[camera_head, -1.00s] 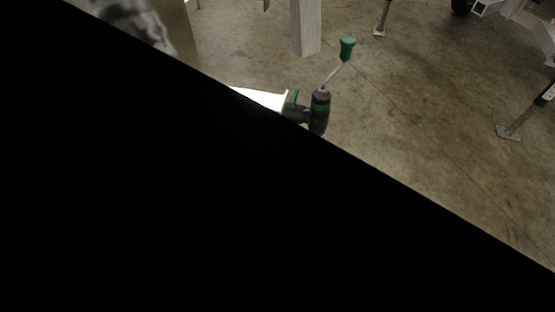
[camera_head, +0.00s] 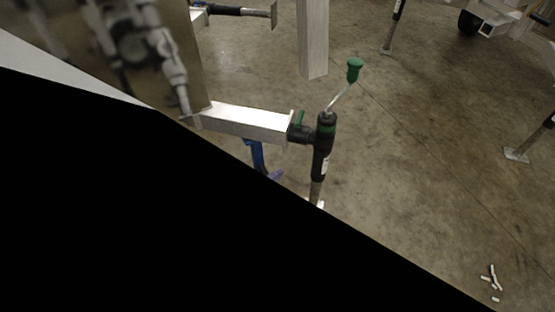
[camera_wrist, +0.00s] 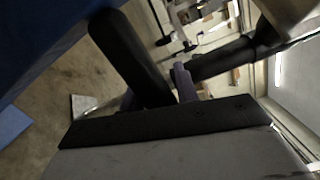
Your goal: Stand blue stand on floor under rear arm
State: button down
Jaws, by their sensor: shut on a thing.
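The blue stand (camera_head: 257,155) shows in part in the head view, below the pale aluminium rear arm (camera_head: 245,121); a large black shape hides its lower part. Blue surfaces fill the upper left corner of the wrist view (camera_wrist: 45,30), very close to the camera, and another blue piece lies at its left edge. My gripper (camera_wrist: 170,122) shows as a dark, grey-backed edge low in the wrist view. It is shut on the blue stand, though the contact is hard to see. I cannot tell whether the stand touches the floor.
A black jack (camera_head: 321,150) with a green-handled crank (camera_head: 354,70) stands at the arm's end. A pale post (camera_head: 313,40) is behind. Other jack legs (camera_head: 517,154) stand at right. Small white pieces (camera_head: 492,278) lie on open concrete floor.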

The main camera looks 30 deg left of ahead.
jog(key=shift+s+a+f, duration=0.1)
jog(key=shift+s+f, duration=0.05)
jog(key=shift+f, duration=0.25)
jog(key=c, duration=1.5)
grip_release()
jog(key=shift+s+f+y, duration=0.1)
jog(key=shift+f+y, duration=0.2)
jog(key=o, duration=0.4)
jog(key=shift+f, duration=0.15)
jog(key=v, duration=0.7)
jog(key=shift+a+r, duration=0.1)
jog(key=shift+r, duration=0.25)
jog(key=shift+p, duration=0.3)
